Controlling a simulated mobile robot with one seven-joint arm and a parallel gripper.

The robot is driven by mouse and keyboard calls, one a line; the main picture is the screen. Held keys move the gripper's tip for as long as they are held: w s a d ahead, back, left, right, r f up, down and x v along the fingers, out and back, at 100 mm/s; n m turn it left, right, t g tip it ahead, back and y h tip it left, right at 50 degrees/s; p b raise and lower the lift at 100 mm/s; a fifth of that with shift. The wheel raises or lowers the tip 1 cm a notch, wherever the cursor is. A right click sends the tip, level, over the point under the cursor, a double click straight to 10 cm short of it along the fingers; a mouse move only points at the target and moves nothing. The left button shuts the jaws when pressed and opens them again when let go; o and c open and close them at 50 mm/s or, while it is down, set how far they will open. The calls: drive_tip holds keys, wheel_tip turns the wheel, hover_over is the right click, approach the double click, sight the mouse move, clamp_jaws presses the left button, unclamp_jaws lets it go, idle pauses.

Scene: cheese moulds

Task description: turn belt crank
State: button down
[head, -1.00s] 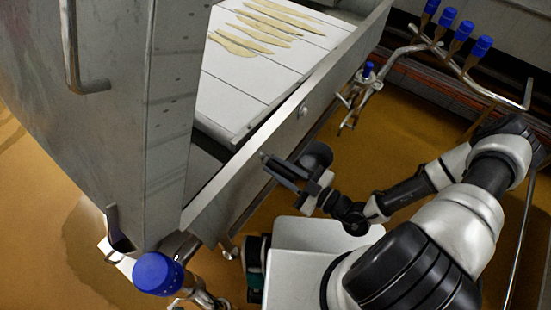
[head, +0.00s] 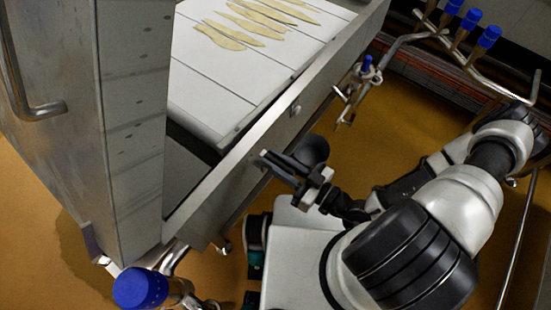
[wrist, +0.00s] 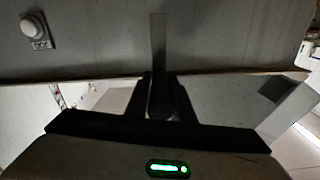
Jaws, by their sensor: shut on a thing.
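The belt (head: 193,87) is a run of white slats in a metal frame (head: 262,143), with pale yellow flat strips lying on it. My gripper (head: 267,160) is low against the outer side of this frame in the head view. In the wrist view my gripper (wrist: 161,92) is shut on a dark crank handle (wrist: 161,104), with one black finger on each side of it. A thin grey crank arm (wrist: 158,36) rises upright from the handle in front of the grey side panel. In the head view I cannot make out the crank, which my gripper covers.
A tall steel housing (head: 137,110) with a bar handle (head: 22,80) stands at left. A blue-capped valve (head: 140,288) is at the lower left. Pipes with blue caps (head: 472,18) run along the upper right. A round knob (wrist: 32,27) sits on the panel.

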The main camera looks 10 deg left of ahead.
drive_tip(key=shift+s+f, duration=0.15)
drive_tip(key=c, duration=1.6)
unclamp_jaws()
drive_tip(key=shift+o, duration=0.2)
drive_tip(key=v, duration=1.7)
drive_tip(key=shift+d, duration=0.2)
